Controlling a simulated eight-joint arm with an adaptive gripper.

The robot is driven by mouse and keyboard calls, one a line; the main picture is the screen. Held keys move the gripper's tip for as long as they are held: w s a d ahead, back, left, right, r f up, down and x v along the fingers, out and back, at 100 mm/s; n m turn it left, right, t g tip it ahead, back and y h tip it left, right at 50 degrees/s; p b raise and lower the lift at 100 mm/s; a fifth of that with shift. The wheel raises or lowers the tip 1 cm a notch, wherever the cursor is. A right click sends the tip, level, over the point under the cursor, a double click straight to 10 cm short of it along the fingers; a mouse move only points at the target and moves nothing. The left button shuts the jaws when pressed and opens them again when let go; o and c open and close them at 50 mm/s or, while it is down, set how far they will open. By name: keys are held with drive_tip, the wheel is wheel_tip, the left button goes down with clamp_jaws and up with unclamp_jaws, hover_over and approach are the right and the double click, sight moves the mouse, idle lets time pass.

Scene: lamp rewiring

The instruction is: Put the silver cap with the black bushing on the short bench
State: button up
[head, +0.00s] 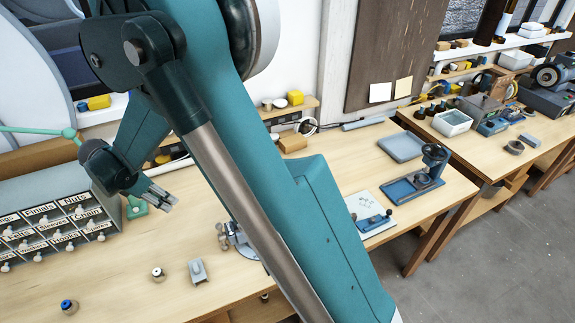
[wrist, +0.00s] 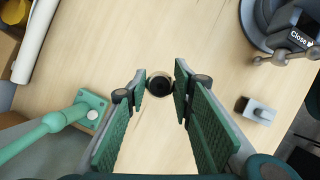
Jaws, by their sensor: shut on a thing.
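My gripper (head: 166,200) hangs above the wooden bench (head: 120,250), in front of the labelled drawer cabinet. In the wrist view its fingertips (wrist: 160,86) are shut on a small round cap with a black centre (wrist: 159,86). It looks like the silver cap with the black bushing, seen end-on; its rim is hard to make out. Two other small round pieces stand on the bench: a pale one with a dark top (head: 158,274) and one with a blue top (head: 69,306). Which bench is the short one is not clear; a further bench (head: 450,140) stands at the right.
A grey block (head: 198,270) and a grey vise (head: 238,242) stand on the bench. A green stand foot (wrist: 92,108) lies left of my fingers in the wrist view. The drawer cabinet (head: 60,225) is close by. A grey tray (head: 402,147) and a blue fixture (head: 415,185) sit further right.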

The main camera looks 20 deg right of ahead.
drive_tip(key=shift+r, duration=0.1)
drive_tip(key=shift+r, duration=0.5)
drive_tip(key=r, duration=0.4)
drive_tip(key=shift+w+d, duration=0.15)
drive_tip(key=shift+d, duration=0.25)
drive_tip(key=w+d+m+g+b, duration=0.1)
drive_tip(key=w+d+m+b, duration=0.15)
drive_tip(key=d, duration=1.95)
drive_tip(key=w+d+m+g+b, duration=0.1)
drive_tip(key=w+d+m+b, duration=0.2)
drive_tip(key=d, duration=1.8)
drive_tip(key=s+d+m+b, duration=0.1)
drive_tip(key=s+d, duration=0.4)
drive_tip(key=d, duration=0.7)
drive_tip(key=s+d+m+g+b, duration=0.15)
drive_tip(key=s+d, duration=0.35)
drive_tip(key=d, duration=0.8)
drive_tip(key=s+d+m, duration=0.1)
drive_tip(key=s+d, duration=0.4)
drive_tip(key=d, duration=0.7)
wheel_tip(320, 180, down, 10)
drive_tip(key=shift+d, duration=0.3)
